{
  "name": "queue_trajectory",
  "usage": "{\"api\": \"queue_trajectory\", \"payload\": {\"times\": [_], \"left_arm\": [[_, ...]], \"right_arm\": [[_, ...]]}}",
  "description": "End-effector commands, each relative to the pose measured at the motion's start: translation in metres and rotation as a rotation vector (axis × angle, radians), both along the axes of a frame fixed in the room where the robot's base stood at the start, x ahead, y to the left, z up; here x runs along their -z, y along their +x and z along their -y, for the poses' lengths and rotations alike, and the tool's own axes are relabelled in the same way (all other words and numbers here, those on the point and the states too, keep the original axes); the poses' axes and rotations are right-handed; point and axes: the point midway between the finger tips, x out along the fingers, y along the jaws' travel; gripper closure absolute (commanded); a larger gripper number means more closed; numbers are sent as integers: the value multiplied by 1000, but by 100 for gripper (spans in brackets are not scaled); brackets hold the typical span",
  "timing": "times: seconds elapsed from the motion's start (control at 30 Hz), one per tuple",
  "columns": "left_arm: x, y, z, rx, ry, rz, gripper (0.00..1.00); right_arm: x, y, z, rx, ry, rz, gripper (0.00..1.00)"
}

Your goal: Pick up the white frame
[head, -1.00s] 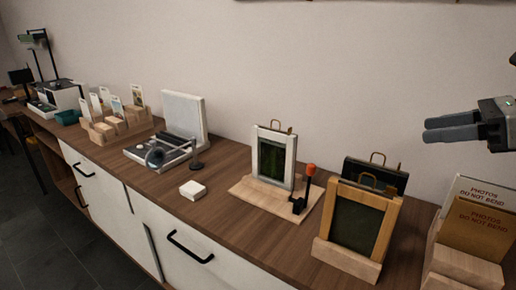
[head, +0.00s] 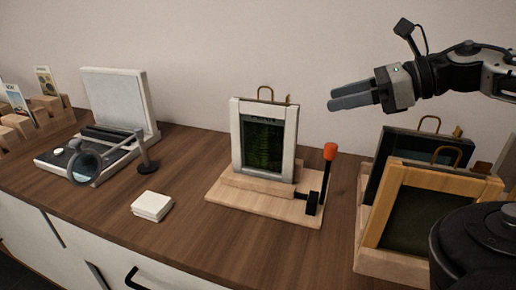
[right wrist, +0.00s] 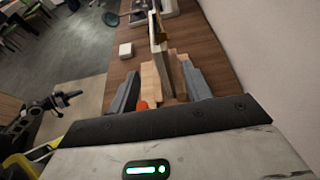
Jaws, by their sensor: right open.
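The white frame (head: 236,138) stands upright on a light wooden base (head: 228,204) on the counter, with a dark green panel inside it and a brass loop on top. A black lever with an orange-red knob (head: 330,151) rises at the base's right side. My right gripper (head: 332,98) is open and empty, above and to the right of the frame, fingers pointing left. In the right wrist view the frame (right wrist: 157,29) is seen nearly edge-on beyond the fingers (right wrist: 158,88).
A wooden frame (head: 480,182) and a black frame (head: 375,165) stand in a wooden holder at the right. White pads (head: 152,205), a magnifier (head: 86,164) and a white-lidded device (head: 112,98) are at the left. Bare counter lies in front of the base.

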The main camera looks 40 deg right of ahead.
Motion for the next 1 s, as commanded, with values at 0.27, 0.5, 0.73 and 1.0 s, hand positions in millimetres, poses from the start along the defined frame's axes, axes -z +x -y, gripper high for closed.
{"api": "queue_trajectory", "payload": {"times": [0.27, 0.5, 0.73, 1.0], "left_arm": [[-21, -1, -5, -13, 6, 36, 100], [-30, -1, -11, -26, 12, 57, 100], [-41, -2, -10, -33, 3, 52, 100], [-36, -3, -9, -37, 2, 23, 100]], "right_arm": [[21, 50, -28, -7, 3, -3, 51], [32, 72, -38, -1, 1, -1, 51], [40, 91, -50, -6, 4, -3, 51], [52, 115, -62, -2, 2, 0, 51]]}}
